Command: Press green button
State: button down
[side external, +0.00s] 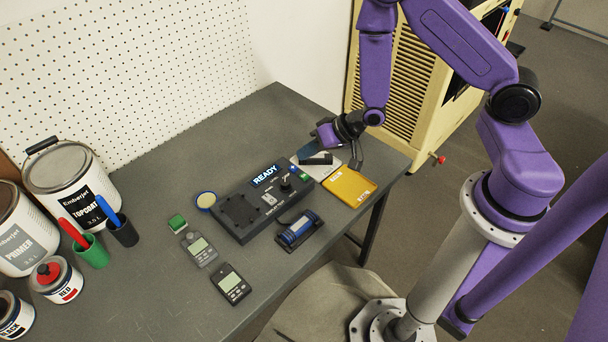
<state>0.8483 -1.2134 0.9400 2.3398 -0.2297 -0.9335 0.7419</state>
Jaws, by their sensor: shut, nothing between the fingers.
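A dark control box (240,222) sits on the grey table, with a lit screen (265,176) reading "READY". A small green button (304,177) shows at the right end of the box. A small blue light (293,168) shows just behind it, and a black knob (286,186) stands to its left. My gripper (318,159) is shut and empty, hanging close behind and to the right of the green button. I cannot tell its exact height, but it looks apart from the button. A separate green block (177,222) lies on the table left of the box.
A yellow tray (350,188) and a pale plate (325,172) lie right of the box. A blue cylinder in a dark holder (298,230) lies in front. The table's back is clear.

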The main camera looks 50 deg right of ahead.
aim_at(308, 175)
jog(key=shift+f, duration=2.3)
jog(key=shift+f, duration=0.15)
jog(key=shift+f, duration=0.25)
jog(key=shift+f, duration=0.45)
dwell(0.9)
dwell(0.4)
jog(key=shift+r, duration=0.9)
jog(key=shift+r, duration=2.5)
